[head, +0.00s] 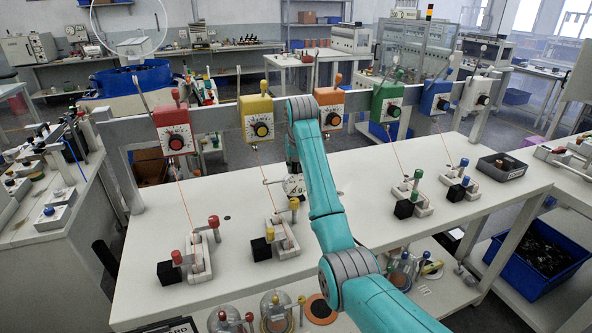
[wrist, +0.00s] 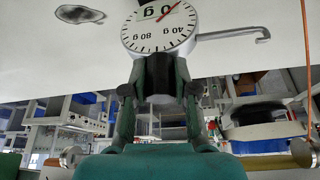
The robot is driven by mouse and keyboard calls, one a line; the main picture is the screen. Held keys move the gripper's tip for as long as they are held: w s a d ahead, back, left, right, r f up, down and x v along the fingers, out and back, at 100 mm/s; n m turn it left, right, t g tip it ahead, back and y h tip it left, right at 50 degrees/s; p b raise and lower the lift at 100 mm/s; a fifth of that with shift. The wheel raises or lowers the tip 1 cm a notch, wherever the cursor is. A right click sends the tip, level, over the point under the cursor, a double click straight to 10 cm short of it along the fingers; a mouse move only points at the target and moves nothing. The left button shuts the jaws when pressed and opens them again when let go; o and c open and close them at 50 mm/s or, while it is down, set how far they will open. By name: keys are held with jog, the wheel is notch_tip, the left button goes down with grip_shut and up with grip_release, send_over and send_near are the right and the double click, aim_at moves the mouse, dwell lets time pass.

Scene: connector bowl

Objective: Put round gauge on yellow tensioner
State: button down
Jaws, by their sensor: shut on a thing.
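The round gauge (wrist: 150,32) has a white dial with a red needle and a metal hook. In the wrist view its dial reads upside down and its hook points right. My gripper (wrist: 160,82) is shut on the gauge's dark grip part. In the head view the gauge (head: 294,187) hangs above the white table, partly hidden by my arm.
Red (head: 174,130), orange (head: 330,107), green (head: 388,101) and blue (head: 435,98) tensioners share the rail (head: 214,119). Similar clamps and black blocks stand on the table. A small black tray (head: 501,167) lies at the right. The table's left middle is mostly clear.

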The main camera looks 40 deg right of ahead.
jog(key=shift+f, duration=0.7)
jog(key=c, duration=0.9)
grip_release()
